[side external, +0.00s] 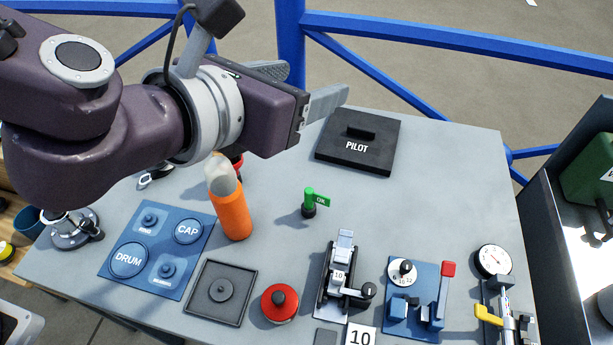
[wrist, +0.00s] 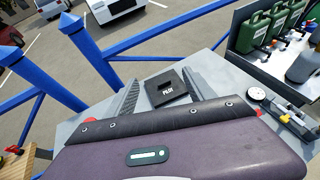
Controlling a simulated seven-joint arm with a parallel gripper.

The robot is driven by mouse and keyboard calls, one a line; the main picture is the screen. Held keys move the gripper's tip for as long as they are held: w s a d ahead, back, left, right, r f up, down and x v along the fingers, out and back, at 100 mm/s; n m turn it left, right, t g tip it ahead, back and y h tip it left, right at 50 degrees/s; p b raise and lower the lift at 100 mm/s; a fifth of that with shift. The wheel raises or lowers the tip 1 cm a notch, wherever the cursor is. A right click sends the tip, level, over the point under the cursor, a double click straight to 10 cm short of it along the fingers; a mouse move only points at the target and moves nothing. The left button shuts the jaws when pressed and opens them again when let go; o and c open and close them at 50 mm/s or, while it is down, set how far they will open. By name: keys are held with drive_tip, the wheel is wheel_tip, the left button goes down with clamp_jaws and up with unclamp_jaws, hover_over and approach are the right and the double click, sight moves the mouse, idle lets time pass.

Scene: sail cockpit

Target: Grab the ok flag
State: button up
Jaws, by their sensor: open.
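The ok flag (side external: 316,199) is a small green flag on a short green post with a black base. It stands upright near the middle of the grey table in the side external view. My gripper (side external: 310,88) is above the table's back left part, up and to the left of the flag, and apart from it. Its two grey fingers are spread with nothing between them. In the wrist view the fingers of my gripper (wrist: 160,95) point away over the table. The flag does not show in the wrist view.
An orange bottle (side external: 233,215) stands left of the flag. A black PILOT plate (side external: 377,163) lies behind it. The blue DRUM/CAP board (side external: 190,260), a dark tray (side external: 207,313), a red knob (side external: 279,302) and a lever device (side external: 333,285) are nearer the front. Bare table surrounds the flag.

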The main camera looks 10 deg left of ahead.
sight(313, 201)
wheel_tip(313, 201, down, 26)
drive_tip(key=shift+a+f, duration=0.1)
drive_tip(key=shift+f, duration=0.05)
drive_tip(key=shift+w+f, duration=0.25)
drive_tip(key=shift+w, duration=0.1)
drive_tip(key=x, duration=0.6)
drive_tip(key=shift+w+d, duration=0.15)
drive_tip(key=shift+d, duration=0.1)
drive_tip(key=c, duration=1.3)
